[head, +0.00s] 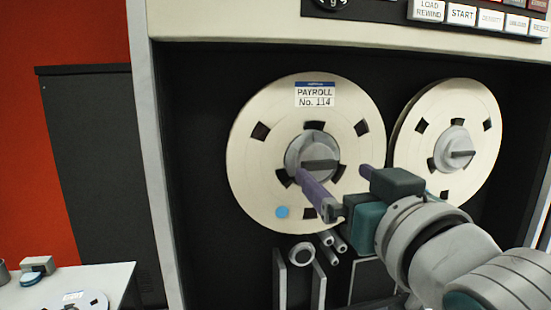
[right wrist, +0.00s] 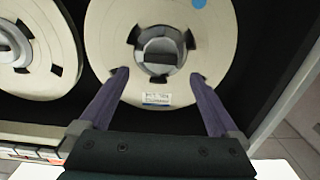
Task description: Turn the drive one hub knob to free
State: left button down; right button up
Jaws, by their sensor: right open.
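The left reel (head: 255,185) is cream, with a white and blue PAYROLL No. 114 label. Its grey round hub knob (head: 300,152) has a dark raised bar lying about level. The knob also shows in the right wrist view (right wrist: 160,45), beyond the fingertips. My right gripper (head: 332,173) is open and empty, with purple fingers spread wide in front of the left reel, around the knob's level. It also shows in the right wrist view (right wrist: 160,75). No drive number or free mark is readable near the knob. My left gripper is not in view.
A second cream reel (head: 407,150) with its own hub knob (head: 452,148) stands to the right. Grey rollers (head: 326,238) sit below the left reel. Labelled buttons (head: 461,15) line the top panel. A white table (head: 110,285) stands at lower left.

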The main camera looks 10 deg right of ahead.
aim_at(321, 164)
jog(key=w, duration=0.4)
jog(key=shift+w+a+p, duration=0.1)
jog(key=shift+w+p, duration=0.25)
jog(key=shift+p, duration=0.05)
jog(key=shift+w, duration=0.4)
jog(key=c, duration=1.3)
